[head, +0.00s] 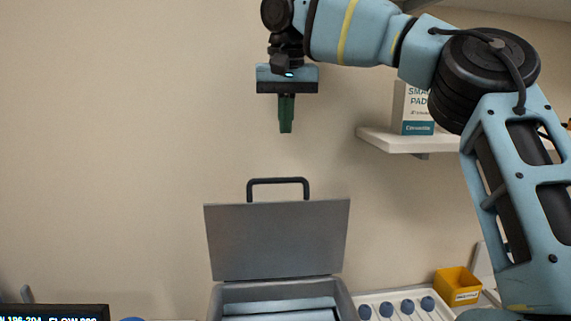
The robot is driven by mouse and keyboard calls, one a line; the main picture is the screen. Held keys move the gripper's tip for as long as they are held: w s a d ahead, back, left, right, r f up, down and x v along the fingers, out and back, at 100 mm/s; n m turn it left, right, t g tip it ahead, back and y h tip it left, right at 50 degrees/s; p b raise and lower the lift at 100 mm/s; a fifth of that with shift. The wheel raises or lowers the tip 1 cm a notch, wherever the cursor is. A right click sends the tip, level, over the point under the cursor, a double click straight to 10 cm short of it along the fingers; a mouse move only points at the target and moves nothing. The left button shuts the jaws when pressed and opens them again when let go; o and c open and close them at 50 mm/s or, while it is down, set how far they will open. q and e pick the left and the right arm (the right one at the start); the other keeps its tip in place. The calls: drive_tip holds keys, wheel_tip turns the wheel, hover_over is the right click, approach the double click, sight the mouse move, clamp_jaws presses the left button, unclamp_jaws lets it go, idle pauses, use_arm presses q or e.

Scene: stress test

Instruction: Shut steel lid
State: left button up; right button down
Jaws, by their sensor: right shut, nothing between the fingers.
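The steel lid (277,241) stands raised, close to upright, at the back of a grey steel box (345,299) at the bottom middle of the head view. A black handle (277,181) sticks up from the lid's top edge. Light blue-grey contents show inside the open box, and its lower part is cut off by the frame. My right gripper (286,131) points down above the lid and its handle, clear of both. Its green fingers are shut together with nothing between them. My left gripper does not show.
A white wall shelf (398,141) with a white and teal box (411,105) is at the right. A white tray with several blue knobs (405,308) and a yellow bin (458,286) lie right of the steel box. A dark display (60,312) is bottom left.

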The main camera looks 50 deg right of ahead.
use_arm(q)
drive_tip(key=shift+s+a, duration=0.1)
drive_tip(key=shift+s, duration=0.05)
use_arm(e)
drive_tip(key=shift+s+a, duration=0.15)
drive_tip(key=shift+a, duration=0.05)
